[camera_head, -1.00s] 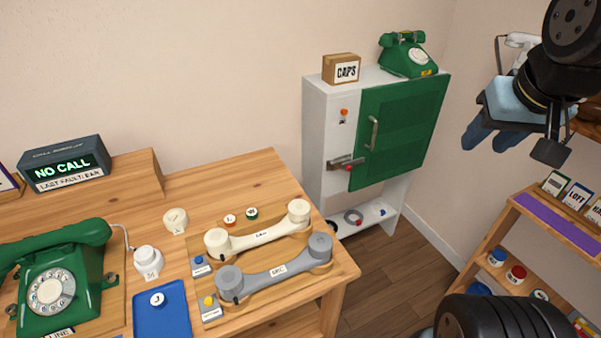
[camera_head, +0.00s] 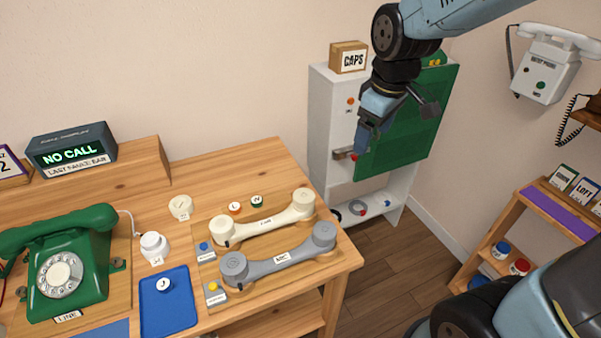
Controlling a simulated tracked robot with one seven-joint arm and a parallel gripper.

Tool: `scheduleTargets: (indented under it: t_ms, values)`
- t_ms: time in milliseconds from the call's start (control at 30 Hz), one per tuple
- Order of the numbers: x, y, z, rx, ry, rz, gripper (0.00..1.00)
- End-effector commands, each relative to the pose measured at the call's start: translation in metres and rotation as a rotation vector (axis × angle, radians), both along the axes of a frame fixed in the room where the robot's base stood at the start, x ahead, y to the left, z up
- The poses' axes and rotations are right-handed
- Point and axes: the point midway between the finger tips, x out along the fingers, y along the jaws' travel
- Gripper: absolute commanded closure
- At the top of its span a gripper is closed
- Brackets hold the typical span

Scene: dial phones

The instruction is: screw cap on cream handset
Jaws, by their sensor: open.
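The cream handset (camera_head: 265,228) lies on a wooden board on the table, its round ends at left and right; whether either end bears a cap is unclear. An orange-rimmed cap (camera_head: 235,208) and a green-rimmed cap (camera_head: 257,201) sit just behind it. A white cap marked J (camera_head: 163,285) lies on the blue tray (camera_head: 180,318). Two more white round pieces, one at the back (camera_head: 181,206) and one nearer (camera_head: 153,245), stand on the table left of the board. My gripper (camera_head: 364,139) is open, points down and appears empty, in the air before the cabinet, right of the handset.
A grey handset (camera_head: 280,262) marked MIC lies in front of the cream one. A green dial phone (camera_head: 68,262) stands at left, below a NO CALL display (camera_head: 70,150). The white cabinet (camera_head: 330,125) with green door (camera_head: 420,125) stands behind; a shelf (camera_head: 510,210) is at right.

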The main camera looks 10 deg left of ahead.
Motion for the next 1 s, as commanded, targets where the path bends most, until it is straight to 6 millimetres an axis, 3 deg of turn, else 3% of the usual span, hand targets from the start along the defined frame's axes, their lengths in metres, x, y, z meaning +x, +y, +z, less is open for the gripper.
scheduleTargets:
  t_ms: [300,500,667,1000]
  values:
    - [0.003,0.093,-0.077,-0.084,0.105,0.406,0.17]
    - [-0.005,0.128,-0.111,-0.112,0.144,0.57,0.17]
    - [-0.008,0.139,-0.123,-0.121,0.156,0.622,0.17]
    - [-0.009,0.14,-0.142,-0.122,0.158,0.628,0.17]
